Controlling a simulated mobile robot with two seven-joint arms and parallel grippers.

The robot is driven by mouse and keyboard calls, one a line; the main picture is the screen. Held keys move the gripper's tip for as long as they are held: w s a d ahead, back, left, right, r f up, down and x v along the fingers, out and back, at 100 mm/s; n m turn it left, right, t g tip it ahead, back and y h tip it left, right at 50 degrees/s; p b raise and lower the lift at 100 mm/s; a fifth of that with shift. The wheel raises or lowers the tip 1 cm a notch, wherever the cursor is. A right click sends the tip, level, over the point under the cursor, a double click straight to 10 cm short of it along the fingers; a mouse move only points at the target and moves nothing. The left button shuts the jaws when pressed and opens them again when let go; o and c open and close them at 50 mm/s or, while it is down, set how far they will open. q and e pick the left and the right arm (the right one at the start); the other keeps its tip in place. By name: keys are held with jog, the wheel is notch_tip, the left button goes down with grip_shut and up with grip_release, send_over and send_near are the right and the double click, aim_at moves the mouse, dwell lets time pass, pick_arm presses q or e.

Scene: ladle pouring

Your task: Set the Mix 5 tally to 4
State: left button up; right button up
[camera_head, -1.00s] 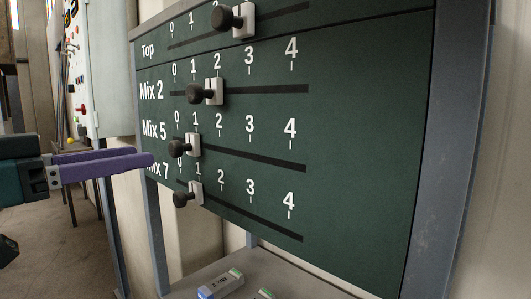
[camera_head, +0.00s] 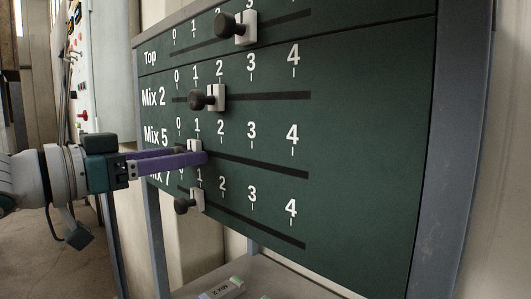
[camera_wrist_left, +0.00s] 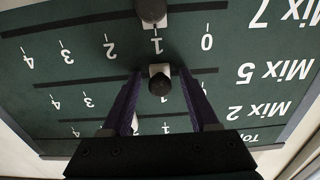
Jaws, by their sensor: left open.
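The dark green tally board (camera_head: 350,130) has labelled rows of slots with white sliders and black knobs. The Mix 5 slider (camera_head: 195,146) sits at the 1 mark. My left gripper (camera_head: 190,154) is open at this slider, and its purple fingers hide the knob in the head view. In the left wrist view, which is upside down, the black Mix 5 knob (camera_wrist_left: 159,84) lies between the two open fingers (camera_wrist_left: 160,75), with a gap on each side. My right gripper is not in view.
The Mix 2 slider (camera_head: 216,97) is at 2, just above. The Mix 7 slider (camera_head: 197,199) is at 1, just below. The Top slider (camera_head: 246,27) is higher up. The Mix 5 slot (camera_head: 260,168) is clear to the right. A small labelled block (camera_head: 222,290) lies on the ledge below.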

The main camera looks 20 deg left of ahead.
pick_arm(q)
grip_shut()
dwell(0.5)
dwell(0.9)
